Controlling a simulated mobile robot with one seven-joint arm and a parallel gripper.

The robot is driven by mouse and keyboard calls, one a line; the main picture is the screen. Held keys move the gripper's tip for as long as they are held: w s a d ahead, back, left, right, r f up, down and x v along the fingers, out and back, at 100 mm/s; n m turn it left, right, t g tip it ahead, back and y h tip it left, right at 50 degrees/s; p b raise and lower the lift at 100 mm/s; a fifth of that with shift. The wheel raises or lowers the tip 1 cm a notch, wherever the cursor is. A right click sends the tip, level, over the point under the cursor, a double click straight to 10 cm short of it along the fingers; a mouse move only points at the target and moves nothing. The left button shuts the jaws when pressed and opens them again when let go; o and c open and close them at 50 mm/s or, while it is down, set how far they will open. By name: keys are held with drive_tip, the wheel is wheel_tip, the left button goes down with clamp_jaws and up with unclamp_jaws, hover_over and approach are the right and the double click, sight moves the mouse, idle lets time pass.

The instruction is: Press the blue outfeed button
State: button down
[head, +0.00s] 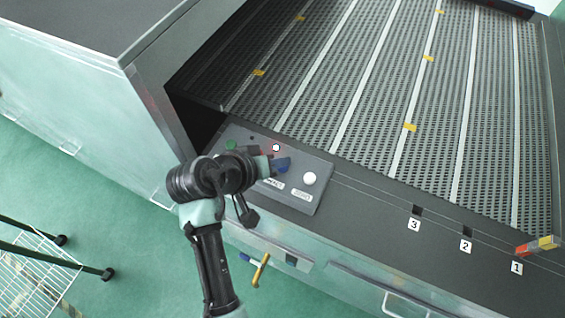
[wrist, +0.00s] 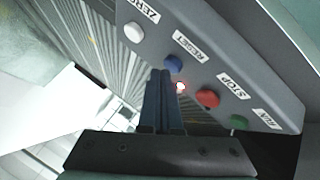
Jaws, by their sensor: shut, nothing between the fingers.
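The blue button (wrist: 173,63) sits on a grey control panel (wrist: 225,55) between a white button (wrist: 134,32) and a red button (wrist: 208,97).
A green button (head: 231,145) and the white button (head: 309,179) flank my gripper. A small light (head: 276,147) glows red-white by the panel's middle. A slatted conveyor bed (head: 370,90) lies beyond. A wire rack (head: 35,280) stands lower left.

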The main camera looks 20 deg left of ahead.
sight(280, 171)
drive_tip(key=shift+f, duration=0.5)
idle(0.4)
idle(0.3)
drive_tip(key=shift+r+p, duration=0.7)
drive_tip(key=shift+r, duration=0.2)
drive_tip(key=shift+r, duration=0.1)
wheel_tip(280, 171, up, 5)
drive_tip(key=p, duration=0.5)
idle(0.4)
